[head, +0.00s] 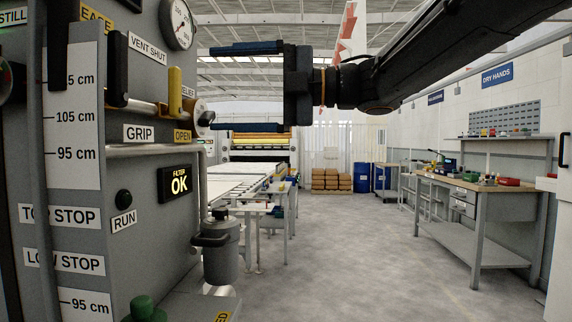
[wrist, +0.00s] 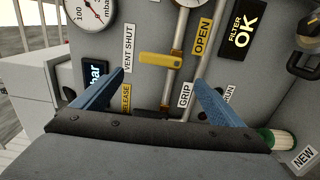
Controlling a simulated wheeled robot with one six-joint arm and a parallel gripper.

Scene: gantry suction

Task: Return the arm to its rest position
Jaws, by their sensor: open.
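My gripper (head: 212,88) shows in the head view at upper centre, at the end of my dark arm, which reaches in from the upper right. Its two blue fingers are wide apart with nothing between them, and they point left toward the grey control panel (head: 130,190). In the wrist view my gripper (wrist: 146,88) is open in front of the same panel. A yellow valve handle (wrist: 161,60) lies beyond the fingertips there. In the head view the yellow handle (head: 175,92) stands upright at left of the fingers, apart from them.
The panel carries a pressure gauge (head: 178,24), a "FILTER OK" display (head: 178,183) and a grey canister (head: 220,250). A workbench (head: 478,187) stands along the right wall. The middle floor is clear.

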